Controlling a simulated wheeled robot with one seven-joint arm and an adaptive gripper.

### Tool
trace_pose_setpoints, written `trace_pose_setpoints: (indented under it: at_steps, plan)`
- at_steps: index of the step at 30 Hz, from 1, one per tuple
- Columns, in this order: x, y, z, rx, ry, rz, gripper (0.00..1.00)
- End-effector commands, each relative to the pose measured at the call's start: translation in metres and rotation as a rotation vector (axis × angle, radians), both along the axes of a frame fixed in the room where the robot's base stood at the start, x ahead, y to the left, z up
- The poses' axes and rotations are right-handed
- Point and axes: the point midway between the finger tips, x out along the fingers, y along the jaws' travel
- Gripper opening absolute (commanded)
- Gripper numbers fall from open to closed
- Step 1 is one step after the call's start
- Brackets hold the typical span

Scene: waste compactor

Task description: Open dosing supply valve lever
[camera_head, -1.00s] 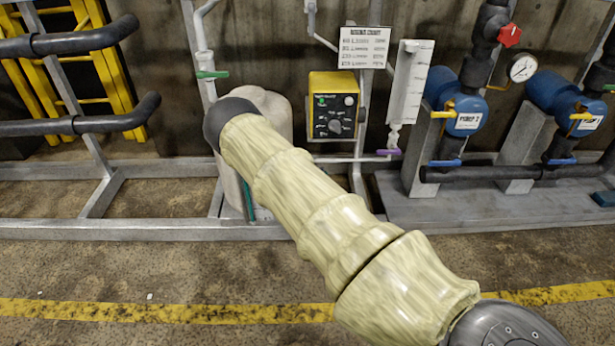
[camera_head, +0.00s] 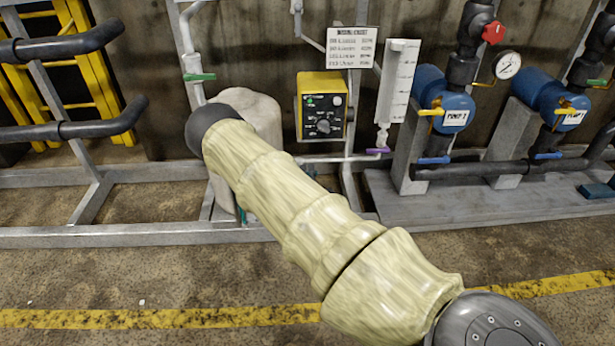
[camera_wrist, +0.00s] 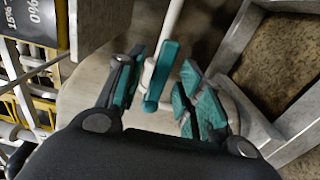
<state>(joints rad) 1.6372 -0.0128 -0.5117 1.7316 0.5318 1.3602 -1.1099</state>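A teal lever (camera_wrist: 160,76) on a thin white pipe (camera_wrist: 171,25) shows in the wrist view. It lies between the two fingers of my gripper (camera_wrist: 163,68). The gripper is open, with one teal-padded finger on each side of the lever. The left finger is close to the lever, and I cannot tell whether it touches. A clear gap shows on the right. In the head view my arm hides the gripper. A small teal bit (camera_head: 242,215) shows beside the pale tank (camera_head: 262,115); I cannot tell whether it is lever or finger.
A metal frame rail (camera_head: 130,236) runs low along the front. A yellow dosing controller (camera_head: 321,106) hangs right of the tank. A green lever (camera_head: 198,77) and a purple lever (camera_head: 378,150) sit on nearby pipes. Blue pumps (camera_head: 445,100) stand right. Floor in front is clear.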

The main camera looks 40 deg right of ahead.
Motion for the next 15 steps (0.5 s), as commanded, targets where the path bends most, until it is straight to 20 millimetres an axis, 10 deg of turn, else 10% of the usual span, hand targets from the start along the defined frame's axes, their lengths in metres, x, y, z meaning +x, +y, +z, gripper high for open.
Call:
trace_pose_setpoints:
  at_steps: [15]
  plan:
    - [-0.038,0.028,0.0,-0.001,0.002,0.001,0.37]
